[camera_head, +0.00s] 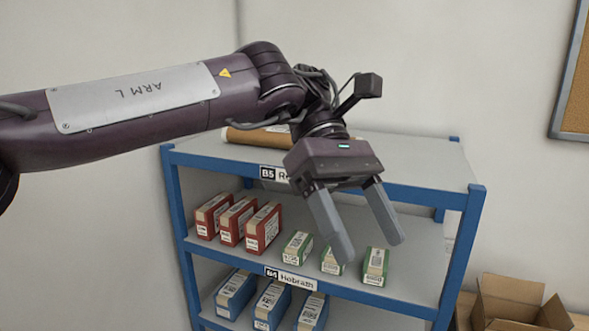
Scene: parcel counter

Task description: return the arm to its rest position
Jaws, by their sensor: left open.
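My left arm comes in from the left, stretched out in front of the shelf rack. My left gripper (367,250) is open and empty, its two grey fingers pointing down and apart. In the picture the fingers overlap the shelf with the small boxes; one fingertip partly covers a green box (332,262). I cannot tell how far the fingers are from the boxes. My right gripper is not in view.
A blue-framed rack (463,250) holds red boxes (263,228), green boxes (376,266) and blue boxes (236,294). A brown tube (255,138) lies on its top, partly behind my arm. An open cardboard box (510,298) is at lower right. A framed board (578,95) hangs on the right wall.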

